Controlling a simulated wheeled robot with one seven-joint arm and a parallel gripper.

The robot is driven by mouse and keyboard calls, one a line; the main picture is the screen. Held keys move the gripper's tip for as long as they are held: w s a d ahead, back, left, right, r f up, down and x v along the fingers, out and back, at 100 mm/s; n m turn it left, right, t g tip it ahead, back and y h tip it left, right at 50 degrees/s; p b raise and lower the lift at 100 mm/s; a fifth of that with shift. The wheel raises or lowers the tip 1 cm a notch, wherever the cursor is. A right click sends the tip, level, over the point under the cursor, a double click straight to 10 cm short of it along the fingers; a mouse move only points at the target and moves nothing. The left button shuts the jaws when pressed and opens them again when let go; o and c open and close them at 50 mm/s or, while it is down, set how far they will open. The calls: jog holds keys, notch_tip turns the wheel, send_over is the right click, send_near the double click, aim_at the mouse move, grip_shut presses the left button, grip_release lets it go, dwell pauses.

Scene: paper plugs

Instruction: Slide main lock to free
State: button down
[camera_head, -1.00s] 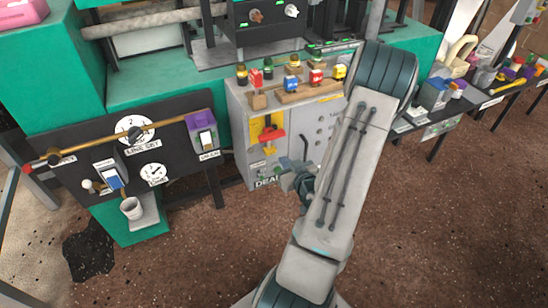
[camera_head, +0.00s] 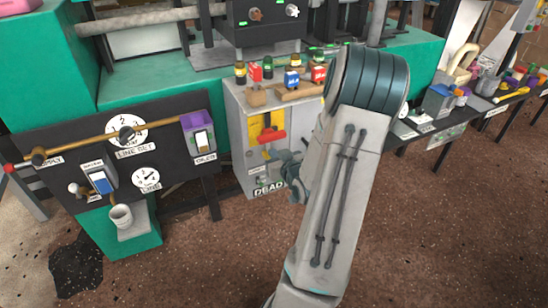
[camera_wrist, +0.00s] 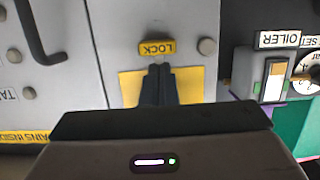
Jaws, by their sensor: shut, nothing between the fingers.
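The main lock is a red handle (camera_head: 271,137) on a yellow plate (camera_head: 254,131) on the front of the grey cabinet. The yellow plate also shows in the wrist view (camera_wrist: 190,84). A yellow LOCK label (camera_wrist: 156,47) appears upside down in the wrist view, just beyond my fingertips. My gripper (camera_wrist: 160,68) is shut and empty, its dark fingers in front of the plate. The red handle does not show in the wrist view. In the head view my gripper is just below and right of the handle; contact cannot be told.
Wooden blocks with red, blue and yellow plugs stand on the cabinet top (camera_head: 290,95). A black hooked handle (camera_wrist: 38,35) is on the same front. To the left is a dark panel with gauges, a brass rod and the OILER switch (camera_head: 200,138). Brown floor lies open in front.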

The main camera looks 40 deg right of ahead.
jog(key=shift+w+d+f, duration=0.1)
jog(key=shift+w, duration=0.2)
jog(key=shift+f, duration=0.1)
notch_tip(320, 180, down, 3)
jog(key=b, duration=0.2)
jog(key=shift+s+b, duration=0.1)
jog(key=shift+b, duration=0.25)
